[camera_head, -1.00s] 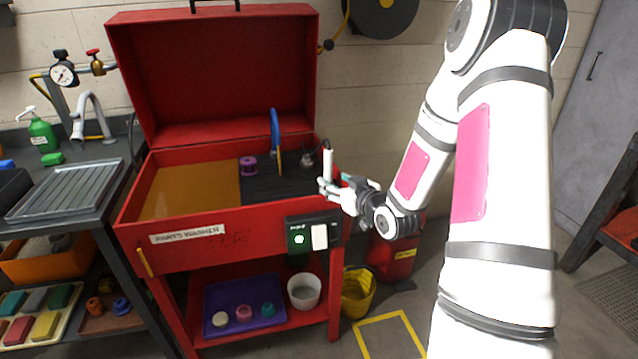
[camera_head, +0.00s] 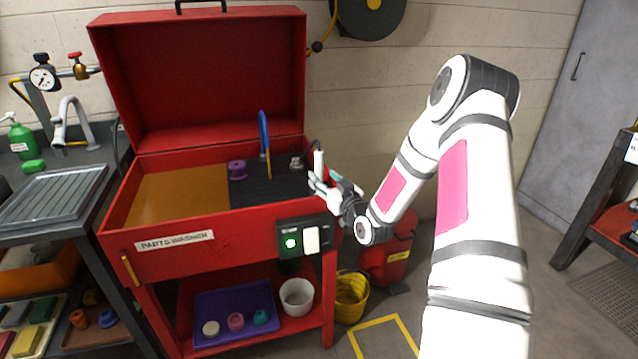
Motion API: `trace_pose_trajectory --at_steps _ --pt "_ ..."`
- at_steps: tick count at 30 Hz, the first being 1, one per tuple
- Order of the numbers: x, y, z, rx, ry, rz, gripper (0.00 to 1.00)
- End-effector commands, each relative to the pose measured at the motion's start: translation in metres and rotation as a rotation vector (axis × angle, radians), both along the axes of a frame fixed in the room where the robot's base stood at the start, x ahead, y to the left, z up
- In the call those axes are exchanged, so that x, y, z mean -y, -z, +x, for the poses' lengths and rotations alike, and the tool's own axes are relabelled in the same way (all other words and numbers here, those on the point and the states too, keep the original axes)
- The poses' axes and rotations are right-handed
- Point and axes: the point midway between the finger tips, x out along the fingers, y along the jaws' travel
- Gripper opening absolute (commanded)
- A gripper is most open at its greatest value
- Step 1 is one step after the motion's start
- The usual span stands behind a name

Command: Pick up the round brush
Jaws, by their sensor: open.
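My gripper (camera_head: 320,186) is open at the washer's right rim, just below and touching or nearly touching this cylinder; I cannot tell which. A small grey piece (camera_head: 297,163) is left of the cylinder on the dark ribbed shelf (camera_head: 262,190). A purple ringed part (camera_head: 237,170) sits at that shelf's left end.
The washer's red lid (camera_head: 205,85) stands open behind. A switch box (camera_head: 303,238) is on the washer's front. A yellow bucket (camera_head: 351,297) and red can (camera_head: 388,258) stand on the floor at right.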

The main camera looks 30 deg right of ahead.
Motion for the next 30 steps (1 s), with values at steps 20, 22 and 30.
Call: trace_pose_trajectory --at_steps 20,22,30 --pt "0.013 0.0 0.052 -0.001 0.001 0.0 0.46" --pt "0.013 0.0 0.052 -0.001 0.001 0.0 0.42" --pt "0.013 0.0 0.051 0.0 0.001 0.0 0.0"
